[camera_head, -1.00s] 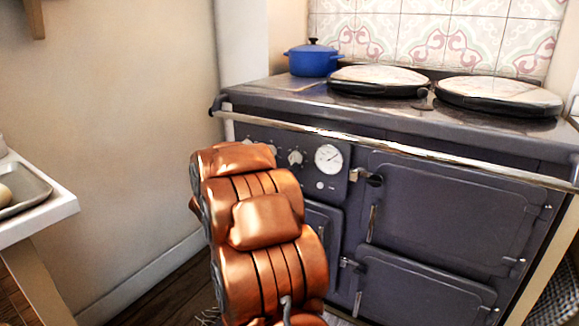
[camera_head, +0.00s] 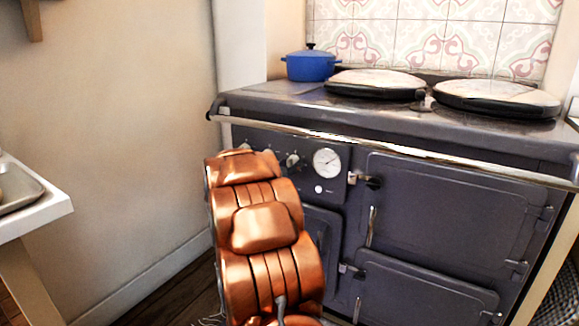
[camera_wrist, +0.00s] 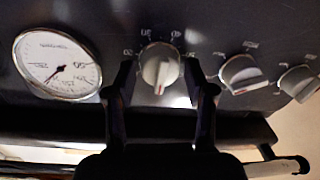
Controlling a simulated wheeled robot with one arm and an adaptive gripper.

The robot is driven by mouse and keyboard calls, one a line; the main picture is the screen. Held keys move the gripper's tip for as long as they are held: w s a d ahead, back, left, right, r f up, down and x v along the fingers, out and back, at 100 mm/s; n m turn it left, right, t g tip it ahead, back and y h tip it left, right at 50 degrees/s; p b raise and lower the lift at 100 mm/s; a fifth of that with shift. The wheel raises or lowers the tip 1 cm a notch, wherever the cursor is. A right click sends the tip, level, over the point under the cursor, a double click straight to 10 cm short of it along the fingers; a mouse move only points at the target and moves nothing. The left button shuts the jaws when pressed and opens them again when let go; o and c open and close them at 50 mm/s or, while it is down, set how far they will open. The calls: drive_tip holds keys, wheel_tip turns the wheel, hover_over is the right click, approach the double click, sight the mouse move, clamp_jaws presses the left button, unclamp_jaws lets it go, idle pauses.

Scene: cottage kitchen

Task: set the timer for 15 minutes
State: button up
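A round pale knob (camera_wrist: 160,66) with printed numbers around it sits on the dark stove panel in the wrist view, its red mark at the lower side of the picture. I take it for the timer dial. My gripper (camera_wrist: 160,80) is open, with one dark finger on each side of this knob and small gaps visible. Whether the fingertips reach past its face is unclear. In the head view a knob next to the gauge, likely the same one (camera_head: 293,160), shows beside my copper arm, which hides my gripper.
A round white gauge (camera_wrist: 58,64) is left of the knob in the wrist view; two more knobs, one nearer (camera_wrist: 243,73) and one farther (camera_wrist: 298,82), are right. A metal rail (camera_head: 400,152) runs along the stove front. A blue pot (camera_head: 311,65) stands on top.

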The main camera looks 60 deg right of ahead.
drive_tip(key=c, duration=0.8)
drive_tip(key=shift+m, duration=0.3)
drive_tip(key=m+p, duration=0.1)
drive_tip(key=m, duration=0.2)
drive_tip(key=shift+m, duration=0.3)
drive_tip(key=m, duration=0.3)
drive_tip(key=shift+f+m, duration=0.15)
drive_tip(key=shift+m, duration=0.25)
drive_tip(key=m+b, duration=0.1)
drive_tip(key=m, duration=0.2)
drive_tip(key=shift+m+g+h+b, duration=0.3)
drive_tip(key=shift+m, duration=0.1)
drive_tip(key=shift+m+b, duration=0.65)
drive_tip(key=shift+m, duration=1.15)
